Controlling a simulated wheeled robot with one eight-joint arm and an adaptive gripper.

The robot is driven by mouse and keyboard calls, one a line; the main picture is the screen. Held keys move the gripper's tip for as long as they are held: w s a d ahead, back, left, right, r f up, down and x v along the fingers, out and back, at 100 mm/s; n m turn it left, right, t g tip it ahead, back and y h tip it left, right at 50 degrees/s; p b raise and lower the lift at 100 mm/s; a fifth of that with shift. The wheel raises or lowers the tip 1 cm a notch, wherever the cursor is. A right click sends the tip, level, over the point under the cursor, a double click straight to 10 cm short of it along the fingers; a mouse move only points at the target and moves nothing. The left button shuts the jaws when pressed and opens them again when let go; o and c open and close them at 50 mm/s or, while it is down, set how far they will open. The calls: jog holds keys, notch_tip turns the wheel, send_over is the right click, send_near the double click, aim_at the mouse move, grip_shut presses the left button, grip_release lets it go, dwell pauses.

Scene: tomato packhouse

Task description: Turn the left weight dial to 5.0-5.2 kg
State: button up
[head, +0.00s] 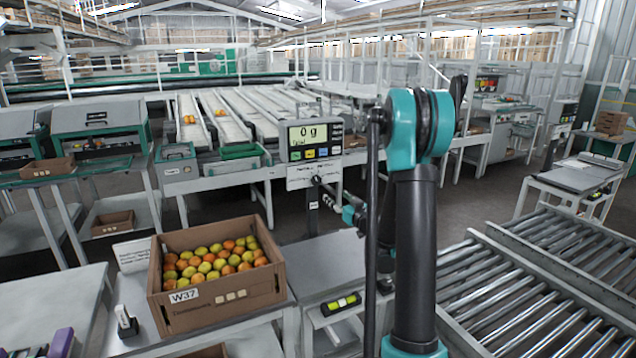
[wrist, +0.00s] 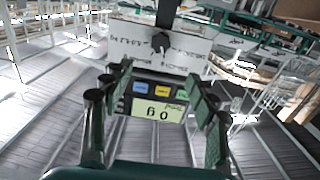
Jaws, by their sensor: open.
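A black dial knob (head: 316,181) sits on a white label plate (head: 299,184) under a grey scale display (head: 310,138) reading 0 g. In the wrist view, the picture is upside down and the dial (wrist: 160,43) shows near the top middle, on its white plate (wrist: 128,38). The dial's scale markings are too blurred to read. My gripper (head: 327,196) is just below and right of the dial in the head view. In the wrist view, my gripper (wrist: 157,76) is open and empty, its fingers either side of the display (wrist: 157,111). The dial is beyond the fingertips, not between them.
A carton of tomatoes (head: 168,318) labelled W37 stands on the bench at front left. A roller conveyor (head: 530,290) fills the right. Another display (head: 561,131) stands at far right.

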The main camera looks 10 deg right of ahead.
aim_at(317, 181)
jog(key=x, duration=1.6)
jog(key=c, duration=1.1)
jog(key=shift+c, duration=0.2)
